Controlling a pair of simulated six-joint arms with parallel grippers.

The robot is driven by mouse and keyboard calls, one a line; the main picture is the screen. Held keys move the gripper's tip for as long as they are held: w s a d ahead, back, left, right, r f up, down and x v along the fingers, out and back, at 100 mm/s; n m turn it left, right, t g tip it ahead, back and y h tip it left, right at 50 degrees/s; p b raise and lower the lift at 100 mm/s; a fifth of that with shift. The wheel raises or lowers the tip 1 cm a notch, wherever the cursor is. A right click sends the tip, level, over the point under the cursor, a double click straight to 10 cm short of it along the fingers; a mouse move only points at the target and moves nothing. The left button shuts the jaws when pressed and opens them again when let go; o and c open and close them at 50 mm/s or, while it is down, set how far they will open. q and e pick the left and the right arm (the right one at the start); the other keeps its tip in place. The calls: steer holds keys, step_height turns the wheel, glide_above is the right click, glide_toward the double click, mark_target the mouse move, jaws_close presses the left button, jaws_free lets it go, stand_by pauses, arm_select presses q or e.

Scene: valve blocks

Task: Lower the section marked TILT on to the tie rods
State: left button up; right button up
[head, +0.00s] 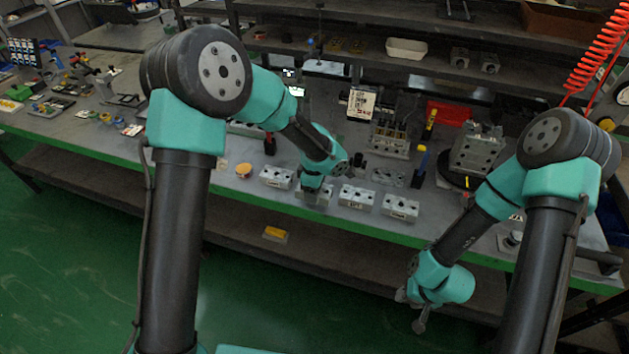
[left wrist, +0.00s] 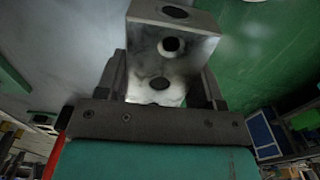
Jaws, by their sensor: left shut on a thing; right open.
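In the head view a row of silver metal sections stands along the table's front edge: a left one (head: 277,177), one (head: 356,197) right of my left gripper, and a right one (head: 400,207). Their labels are too small to read surely, so I cannot tell which is marked TILT. My left gripper (head: 314,187) is over the row, shut on a silver section (head: 317,198). The left wrist view shows this holed section (left wrist: 172,48) between the fingers. My right gripper (head: 418,312) is open and empty, below the table's front edge. I cannot make out the tie rods surely.
A grey block assembly (head: 476,148) stands on a dark round base (head: 460,182) at the right. Another metal block (head: 390,140) stands behind the row. A yellow-topped black tool (head: 419,165) and a red bin (head: 450,112) are nearby. Small parts lie at the far left.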

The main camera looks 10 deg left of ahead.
arm_select(q)
steer(key=s+d+r, duration=0.1)
steer(key=s, duration=0.9)
steer(key=shift+s+d, duration=0.25)
steer(key=shift+s, duration=0.1)
steer(key=shift+w, duration=0.15)
